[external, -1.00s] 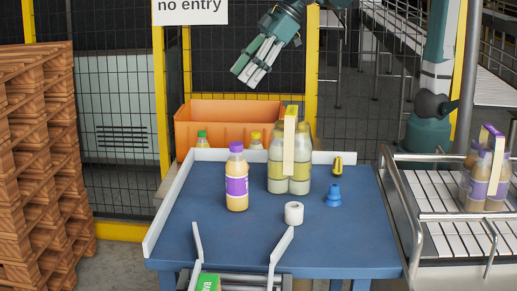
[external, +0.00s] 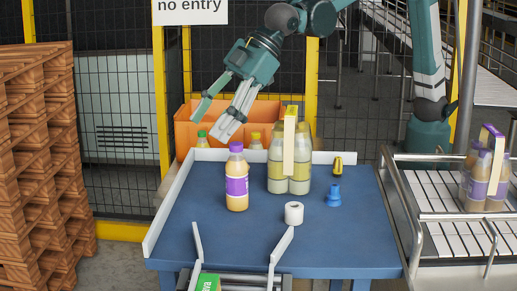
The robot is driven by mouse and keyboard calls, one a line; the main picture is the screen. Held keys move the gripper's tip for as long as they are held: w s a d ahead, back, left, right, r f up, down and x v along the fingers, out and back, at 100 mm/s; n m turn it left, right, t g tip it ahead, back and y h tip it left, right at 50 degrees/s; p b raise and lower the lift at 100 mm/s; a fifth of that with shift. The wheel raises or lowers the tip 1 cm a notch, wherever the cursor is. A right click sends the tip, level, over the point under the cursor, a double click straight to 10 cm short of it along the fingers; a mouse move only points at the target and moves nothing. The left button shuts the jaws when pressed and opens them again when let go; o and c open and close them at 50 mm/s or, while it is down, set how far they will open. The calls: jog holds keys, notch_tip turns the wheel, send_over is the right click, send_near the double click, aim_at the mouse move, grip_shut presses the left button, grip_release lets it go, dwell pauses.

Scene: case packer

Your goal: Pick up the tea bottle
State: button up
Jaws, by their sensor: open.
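A bottle with a purple cap, purple label and amber contents (external: 237,180) stands upright on the blue table, left of centre. No readable text names it as tea. A pack of pale bottles with yellow labels and a yellow carrying strip (external: 290,160) stands to the right of the purple-capped bottle.
The blue table (external: 200,240) has a white raised rim. A white tape roll (external: 294,213), a blue suction-cup-like part (external: 333,196) and a small yellow item (external: 338,164) lie right. A purple-strapped bottle pack (external: 487,175) stands on the right conveyor (external: 455,240).

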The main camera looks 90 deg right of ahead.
aim_at(237, 183)
jog(key=s+a+f+n, duration=0.1)
jog(key=s+a+f, duration=0.15)
jog(key=a, duration=0.55)
jog(key=s+a+f, duration=0.1)
jog(key=a+f, duration=0.2)
jog(key=a, duration=0.6)
jog(key=s+a+f, duration=0.4)
jog(key=f, duration=0.1)
jog(key=d+f+m+t, duration=0.1)
jog(key=s+d+f+m+t+h, duration=0.1)
jog(key=d, duration=0.1)
jog(key=s+d+f+m+h, duration=0.1)
jog(key=shift+s+d+f+t+p, duration=0.15)
jog(key=shift+d+f+t+p, duration=0.05)
jog(key=shift+d+t+p, duration=0.2)
jog(key=s+d+m+t+h, duration=0.1)
jog(key=d+m, duration=0.2)
jog(key=d, duration=0.1)
jog(key=s+d+m+t+h+p, duration=0.1)
jog(key=d+m+t+h, duration=0.1)
jog(key=d+m, duration=0.1)
jog(key=s+d+r+m+t+h+p, duration=0.1)
jog(key=d+m+h, duration=0.1)
jog(key=d, duration=0.3)
jog(key=shift+s+m+t, duration=0.2)
jog(key=shift+m+t, duration=0.1)
jog(key=shift+m, duration=0.4)
jog(key=shift+d+m, duration=0.5)
jog(key=shift+d, duration=0.05)
